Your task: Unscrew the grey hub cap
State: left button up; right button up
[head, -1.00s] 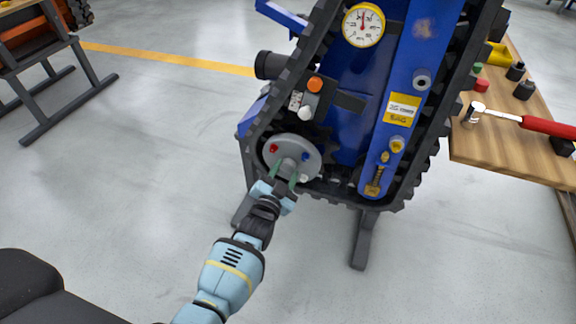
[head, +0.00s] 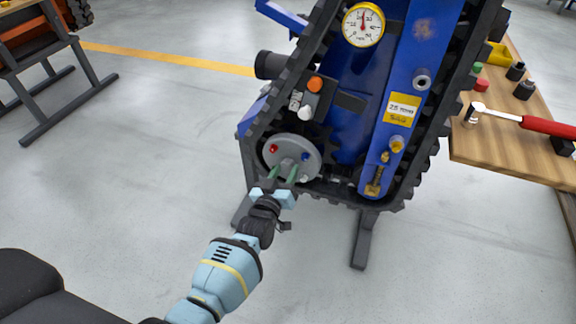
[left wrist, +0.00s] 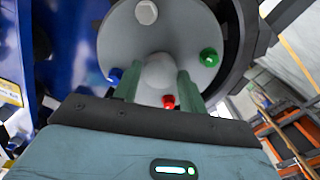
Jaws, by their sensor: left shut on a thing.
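The grey hub cap (head: 282,147) is a round disc low on the blue tracked carrier (head: 345,130), inside the black track loop. Red, blue and white studs show on its face in the head view. The left wrist view shows the cap (left wrist: 185,45) close up with white, blue, green and red studs and a central knob. My left gripper (head: 284,172) is shut on this knob, its green fingers on either side of it (left wrist: 158,88). The fingers hide the knob's sides. My right gripper is not in view.
The rubber track (head: 254,120) runs close around the cap. An orange button (head: 314,85) and a dark cylinder (head: 270,65) sit above it.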

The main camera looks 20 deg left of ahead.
pick_arm(q)
jog(key=n, duration=0.4)
jog(key=shift+b, duration=0.4)
jog(key=n, duration=0.3)
jog(key=shift+f+b, duration=0.1)
jog(key=shift+b, duration=0.3)
jog(key=n, duration=0.2)
jog(key=shift+n, duration=0.3)
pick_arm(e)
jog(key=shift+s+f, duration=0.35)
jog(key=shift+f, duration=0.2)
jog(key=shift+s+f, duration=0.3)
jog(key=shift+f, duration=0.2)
pick_arm(q)
jog(key=shift+r, duration=0.2)
